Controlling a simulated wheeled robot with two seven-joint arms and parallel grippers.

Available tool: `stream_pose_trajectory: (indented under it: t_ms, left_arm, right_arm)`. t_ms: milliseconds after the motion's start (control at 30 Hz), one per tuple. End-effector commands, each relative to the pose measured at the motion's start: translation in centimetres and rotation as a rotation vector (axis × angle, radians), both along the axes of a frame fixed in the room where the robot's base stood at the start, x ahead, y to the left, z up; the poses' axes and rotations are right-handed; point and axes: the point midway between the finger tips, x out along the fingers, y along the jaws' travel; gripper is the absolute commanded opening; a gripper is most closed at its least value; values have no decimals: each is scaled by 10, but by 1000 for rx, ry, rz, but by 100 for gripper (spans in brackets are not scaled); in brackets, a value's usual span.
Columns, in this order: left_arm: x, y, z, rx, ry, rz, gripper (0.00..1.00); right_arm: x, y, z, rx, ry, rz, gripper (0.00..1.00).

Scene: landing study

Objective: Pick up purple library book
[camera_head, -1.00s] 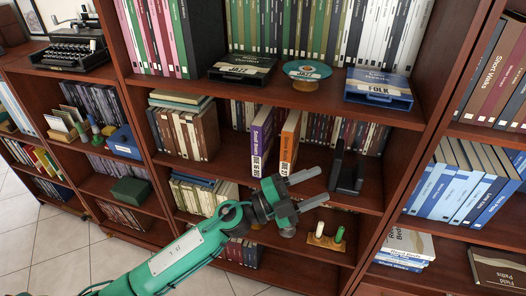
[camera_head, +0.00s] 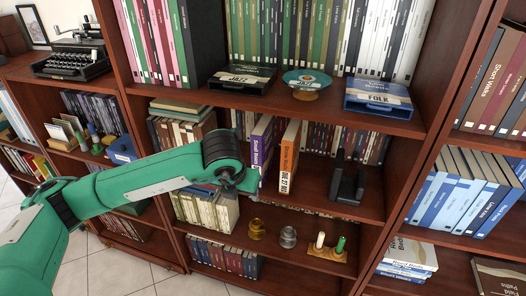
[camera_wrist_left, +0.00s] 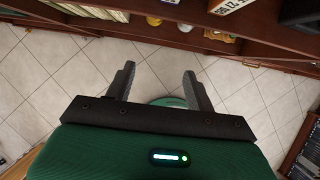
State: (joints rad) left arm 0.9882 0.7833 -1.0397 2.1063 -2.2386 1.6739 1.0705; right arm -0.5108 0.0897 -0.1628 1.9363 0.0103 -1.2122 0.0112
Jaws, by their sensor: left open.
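The purple book (camera_head: 262,142) stands upright on the middle shelf, spine outward, in the head view. My left gripper (camera_head: 246,181) is close to its lower spine and covers the label there; whether they touch cannot be told. The fingers are mostly hidden behind my wrist in the head view. An orange book (camera_head: 288,157) stands just right of the purple one. My right gripper is in neither view.
A black bookend (camera_head: 347,182) stands right of the orange book. The shelf board (camera_head: 312,199) is bare in front of them. Above are a jazz box (camera_head: 243,77), a round jazz stand (camera_head: 306,82) and a blue folk box (camera_head: 378,96).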

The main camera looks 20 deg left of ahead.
Motion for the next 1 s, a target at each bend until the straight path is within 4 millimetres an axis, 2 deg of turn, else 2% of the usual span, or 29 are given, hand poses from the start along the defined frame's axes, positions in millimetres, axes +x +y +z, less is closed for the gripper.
stream_pose_trajectory:
  t_ms: [200, 300, 567, 867, 1000]
  left_arm:
    - [39, -3, 1, -3, 1, 0, 55]
    - [51, -3, 1, -3, 3, -1, 55]
    - [69, -4, 1, -4, 2, -3, 55]
    - [110, -5, 1, -4, 2, -3, 55]
    - [112, -5, -10, -4, 3, -4, 55]
  right_arm:
    - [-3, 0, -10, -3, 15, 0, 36]
    - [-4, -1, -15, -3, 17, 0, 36]
    - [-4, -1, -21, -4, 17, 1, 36]
    - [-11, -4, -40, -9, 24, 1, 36]
    - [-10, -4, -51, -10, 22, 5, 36]
